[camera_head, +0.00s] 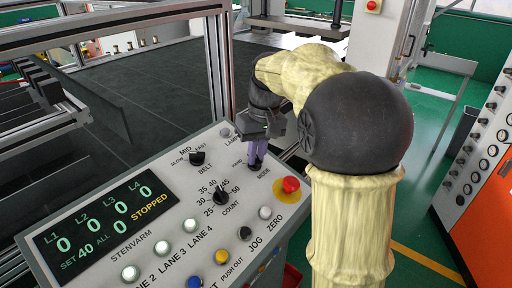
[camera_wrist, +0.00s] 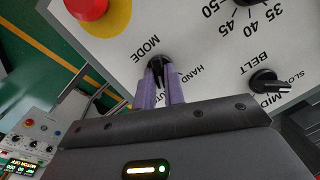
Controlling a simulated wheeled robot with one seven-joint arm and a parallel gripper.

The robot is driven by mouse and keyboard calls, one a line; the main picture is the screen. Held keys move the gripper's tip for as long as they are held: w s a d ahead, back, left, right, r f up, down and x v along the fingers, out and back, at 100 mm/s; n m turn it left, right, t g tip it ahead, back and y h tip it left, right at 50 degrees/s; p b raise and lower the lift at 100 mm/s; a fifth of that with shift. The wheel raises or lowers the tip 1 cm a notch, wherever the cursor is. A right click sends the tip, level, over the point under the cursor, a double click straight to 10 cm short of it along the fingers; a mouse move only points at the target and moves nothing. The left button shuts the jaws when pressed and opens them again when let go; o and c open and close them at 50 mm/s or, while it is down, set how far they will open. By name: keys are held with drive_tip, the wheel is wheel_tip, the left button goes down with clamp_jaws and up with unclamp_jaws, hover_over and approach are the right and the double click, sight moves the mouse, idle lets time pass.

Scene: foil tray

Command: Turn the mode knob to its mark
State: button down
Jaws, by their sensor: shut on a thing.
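The mode knob is a small black knob on the sloped light-grey control panel (camera_head: 160,208). In the wrist view the knob (camera_wrist: 158,66) shows between the tips of two purple fingers, beside the words MODE and HAND. My gripper (camera_wrist: 160,80) is shut on it. In the head view my gripper (camera_head: 256,158) reaches down to the panel's upper right, and its fingers hide most of the knob. The knob's pointer direction and the far side of its scale are hidden by the fingers.
A red button (camera_head: 291,184) is close to the gripper. The count knob (camera_head: 221,196) and belt knob (camera_head: 197,157) sit to the left. A display (camera_head: 104,227) reads STOPPED. A metal frame post (camera_head: 217,62) rises behind the panel.

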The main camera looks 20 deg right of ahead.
drive_tip(key=shift+w+r+m+p, duration=0.1)
drive_tip(key=shift+r+m+p, duration=0.2)
drive_tip(key=shift+m, duration=0.5)
drive_tip(key=shift+f, duration=0.15)
drive_tip(key=c, duration=1.5)
unclamp_jaws()
drive_tip(key=shift+f, duration=0.1)
drive_tip(key=d+r, duration=0.1)
drive_tip(key=r, duration=0.4)
drive_tip(key=d+r, duration=0.1)
drive_tip(key=r, duration=0.5)
drive_tip(key=d+r, duration=0.1)
drive_tip(key=r, duration=0.5)
drive_tip(key=shift+r, duration=0.1)
